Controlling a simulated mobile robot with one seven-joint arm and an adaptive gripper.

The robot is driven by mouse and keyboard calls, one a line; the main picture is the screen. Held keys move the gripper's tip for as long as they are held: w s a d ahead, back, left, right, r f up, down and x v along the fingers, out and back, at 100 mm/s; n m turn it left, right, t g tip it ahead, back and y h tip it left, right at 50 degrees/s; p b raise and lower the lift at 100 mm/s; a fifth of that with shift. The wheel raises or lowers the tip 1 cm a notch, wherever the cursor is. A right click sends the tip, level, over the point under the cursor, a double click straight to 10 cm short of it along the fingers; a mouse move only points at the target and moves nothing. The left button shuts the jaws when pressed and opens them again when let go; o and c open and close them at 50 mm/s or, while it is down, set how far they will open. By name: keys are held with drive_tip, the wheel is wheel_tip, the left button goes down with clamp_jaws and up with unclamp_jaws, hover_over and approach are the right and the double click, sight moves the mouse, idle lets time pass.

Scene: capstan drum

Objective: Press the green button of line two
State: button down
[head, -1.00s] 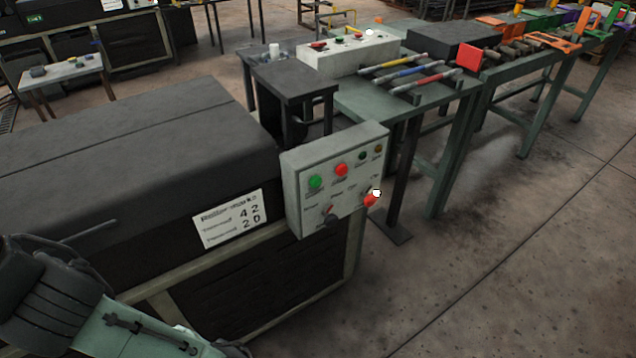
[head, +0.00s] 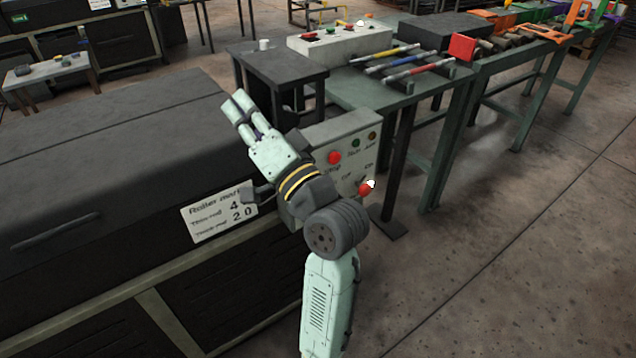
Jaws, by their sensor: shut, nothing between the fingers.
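A grey control box (head: 345,140) is fixed to the near corner of the dark machine (head: 130,165). Its red button (head: 334,157) shows, as do a small green lamp (head: 355,142), a small amber lamp (head: 372,135) and a red knob (head: 366,187). My arm hides the left part of the box face, and the large green button is out of sight behind it. My gripper (head: 238,108) is shut and empty, pointing up and left over the machine lid, apart from the box's visible controls. I cannot read a line number on the box.
A white sign (head: 220,214) is on the machine front, left of my wrist. A dark stand (head: 282,75) and a green bench (head: 345,100) with rods and a pale button box (head: 340,40) are behind. Floor (head: 500,240) at right is clear.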

drive_tip(key=s+d+f+m+g+h+b, duration=0.1)
drive_tip(key=s+d+f+m, duration=0.3)
drive_tip(key=d+f, duration=0.4)
drive_tip(key=s+d+f+m+g+h, duration=0.1)
drive_tip(key=s+d+f+m+h, duration=0.2)
drive_tip(key=d+f, duration=0.6)
drive_tip(key=s+d+m, duration=0.1)
drive_tip(key=d, duration=0.1)
drive_tip(key=shift+s+d+f+m+h+b, duration=0.15)
drive_tip(key=shift+d+f+m+h+b, duration=0.15)
drive_tip(key=shift+d+b, duration=0.1)
drive_tip(key=shift+a, duration=0.1)
drive_tip(key=p+x, duration=0.2)
drive_tip(key=x, duration=1.2)
